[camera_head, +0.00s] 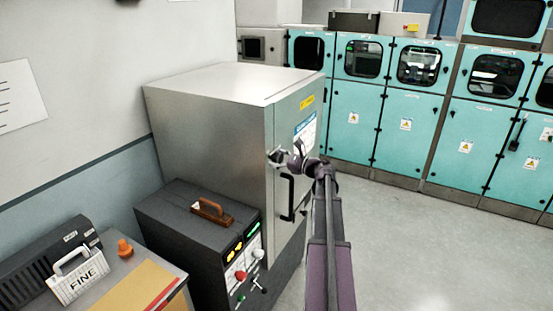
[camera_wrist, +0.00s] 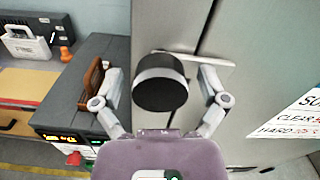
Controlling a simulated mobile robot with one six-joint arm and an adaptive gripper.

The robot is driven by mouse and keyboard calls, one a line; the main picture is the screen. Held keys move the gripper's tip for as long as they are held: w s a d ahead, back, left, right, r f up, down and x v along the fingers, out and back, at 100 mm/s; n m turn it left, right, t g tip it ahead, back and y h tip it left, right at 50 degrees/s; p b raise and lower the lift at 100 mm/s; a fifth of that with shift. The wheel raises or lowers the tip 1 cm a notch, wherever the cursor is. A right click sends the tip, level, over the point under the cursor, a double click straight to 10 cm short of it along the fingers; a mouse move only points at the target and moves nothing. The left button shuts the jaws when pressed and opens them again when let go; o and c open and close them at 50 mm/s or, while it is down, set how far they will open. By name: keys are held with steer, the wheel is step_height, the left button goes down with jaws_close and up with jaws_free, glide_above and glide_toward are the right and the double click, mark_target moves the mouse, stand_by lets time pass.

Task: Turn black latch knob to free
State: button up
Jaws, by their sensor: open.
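The black latch knob (camera_wrist: 160,85) is a short dark cylinder with a grey band, in the middle of the wrist view. It stands out from the grey metal cabinet (camera_head: 205,105), in front of a pale latch bar (camera_wrist: 215,60). My gripper (camera_wrist: 161,75) is open, with one finger on each side of the knob. Gaps show between the knob and both fingers in this view. In the head view my gripper (camera_head: 284,158) is at the cabinet's front near the door edge, and it mostly hides the knob there.
A black door handle (camera_head: 287,198) is just below my gripper. A dark control box (camera_head: 175,225) with a brown handle (camera_head: 212,211) stands beside the cabinet. A desk with a "FINE" block (camera_head: 78,280) is at lower left. Open floor (camera_head: 410,240) lies to the right.

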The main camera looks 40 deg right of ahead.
jaws_close()
stand_by(0.4)
steer(key=shift+a, duration=0.1)
